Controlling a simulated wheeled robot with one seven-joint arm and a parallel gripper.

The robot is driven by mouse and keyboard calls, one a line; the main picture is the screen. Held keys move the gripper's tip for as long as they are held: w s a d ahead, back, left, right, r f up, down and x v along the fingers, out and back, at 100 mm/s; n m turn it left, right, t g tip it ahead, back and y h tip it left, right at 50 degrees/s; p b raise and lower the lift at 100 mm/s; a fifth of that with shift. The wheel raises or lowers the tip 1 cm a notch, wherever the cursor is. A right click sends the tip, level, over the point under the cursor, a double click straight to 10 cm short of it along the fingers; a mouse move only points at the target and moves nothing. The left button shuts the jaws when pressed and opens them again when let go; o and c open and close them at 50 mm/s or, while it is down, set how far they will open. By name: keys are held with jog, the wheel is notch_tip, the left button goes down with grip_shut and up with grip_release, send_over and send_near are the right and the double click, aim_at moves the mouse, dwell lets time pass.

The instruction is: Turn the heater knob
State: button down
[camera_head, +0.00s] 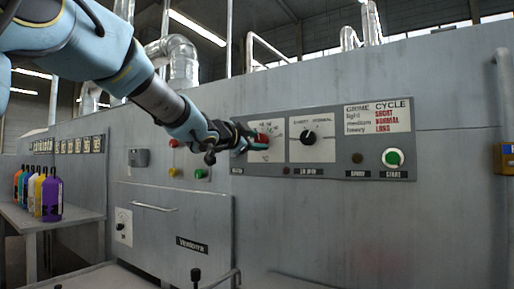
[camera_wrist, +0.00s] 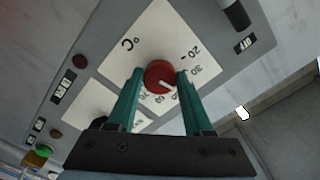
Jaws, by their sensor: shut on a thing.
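The heater knob is a round red knob (camera_wrist: 160,76) with a white pointer line, on a white dial plate (camera_wrist: 125,40) marked °C with numbers around it. In the wrist view my gripper (camera_wrist: 156,82) has its two green fingers on either side of the red knob, shut on it. The pointer line aims toward the lower right of that view, near the numbers. In the head view my gripper (camera_head: 258,139) reaches the left dial of the panel, and the red knob (camera_head: 263,138) shows partly beside the fingers.
The grey control panel (camera_head: 330,172) also carries a black knob (camera_head: 308,137) on its own white plate and a green start button (camera_head: 393,157). Below left is a machine door with a handle (camera_head: 155,207). Several coloured bottles (camera_head: 52,196) stand on a side table at far left.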

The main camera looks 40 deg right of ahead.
jog(key=m+b, duration=0.2)
jog(key=m, duration=0.2)
jog(key=shift+f+m, duration=0.15)
jog(key=shift+m, duration=0.15)
jog(key=m+b, duration=0.2)
jog(key=m, duration=0.2)
jog(key=shift+m, duration=0.3)
jog(key=shift+c, duration=1.5)
grip_release()
jog(key=shift+r, duration=0.2)
jog(key=shift+a, duration=0.1)
jog(key=v, duration=1)
jog(key=shift+a+b, duration=0.3)
jog(key=shift+f, duration=0.1)
